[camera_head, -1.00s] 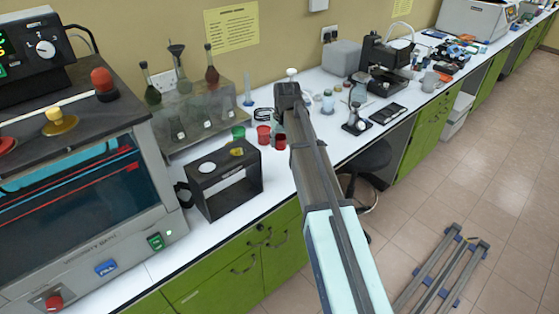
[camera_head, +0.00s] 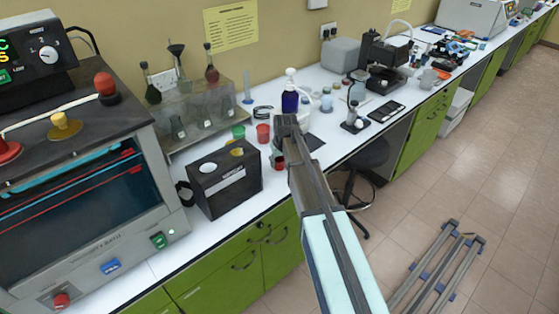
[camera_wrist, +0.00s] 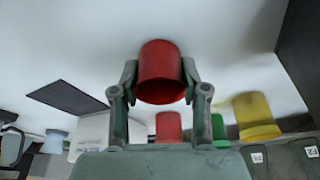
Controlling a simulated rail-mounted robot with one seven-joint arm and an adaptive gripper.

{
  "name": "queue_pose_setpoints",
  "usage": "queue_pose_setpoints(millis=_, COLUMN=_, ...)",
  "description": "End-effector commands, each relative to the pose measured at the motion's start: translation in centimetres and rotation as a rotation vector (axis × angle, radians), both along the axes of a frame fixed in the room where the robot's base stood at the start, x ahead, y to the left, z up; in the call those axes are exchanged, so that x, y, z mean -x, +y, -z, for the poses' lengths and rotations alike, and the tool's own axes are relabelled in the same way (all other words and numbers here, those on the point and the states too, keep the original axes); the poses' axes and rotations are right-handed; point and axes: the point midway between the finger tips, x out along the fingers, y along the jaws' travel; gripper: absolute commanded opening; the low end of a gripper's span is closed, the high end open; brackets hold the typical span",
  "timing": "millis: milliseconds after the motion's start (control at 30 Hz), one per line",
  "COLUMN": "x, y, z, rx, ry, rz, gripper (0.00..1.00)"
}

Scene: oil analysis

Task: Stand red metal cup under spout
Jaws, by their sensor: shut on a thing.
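My gripper (camera_wrist: 157,82) is shut on the red metal cup (camera_wrist: 161,72), with one finger on each side of it. In the head view my gripper (camera_head: 280,150) is above the bench beside the black box, and only a small part of the red cup (camera_head: 279,164) shows, the rest being hidden by my gripper. Another red cup (camera_head: 263,133) and a green cup (camera_head: 239,131) stand on the bench behind the box; they also show in the wrist view as red (camera_wrist: 168,127) and green (camera_wrist: 218,130). I cannot clearly make out a spout.
A blue bottle (camera_head: 290,100) stands behind my gripper. Glass flasks stand on a rack at the wall. A large bath (camera_head: 90,210) fills the left. A black machine (camera_head: 383,62) is farther right.

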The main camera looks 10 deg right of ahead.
Motion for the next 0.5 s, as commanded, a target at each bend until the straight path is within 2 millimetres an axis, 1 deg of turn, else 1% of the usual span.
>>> queue_pose_setpoints(millis=267, x=-0.01, y=0.00, z=0.37, rx=0.000, ry=0.000, rz=0.000, gripper=0.04)
queue_pose_setpoints(millis=300, x=-0.02, y=0.00, z=0.30, rx=0.000, ry=0.000, rz=0.000, gripper=0.55)
queue_pose_setpoints(millis=333, x=-0.01, y=0.00, z=0.27, rx=0.000, ry=0.000, rz=0.000, gripper=0.66)
queue_pose_setpoints(millis=367, x=-0.01, y=0.00, z=0.27, rx=0.000, ry=0.000, rz=0.000, gripper=0.70)
queue_pose_setpoints(millis=500, x=-0.01, y=0.00, z=0.26, rx=0.000, ry=0.000, rz=0.000, gripper=0.70)
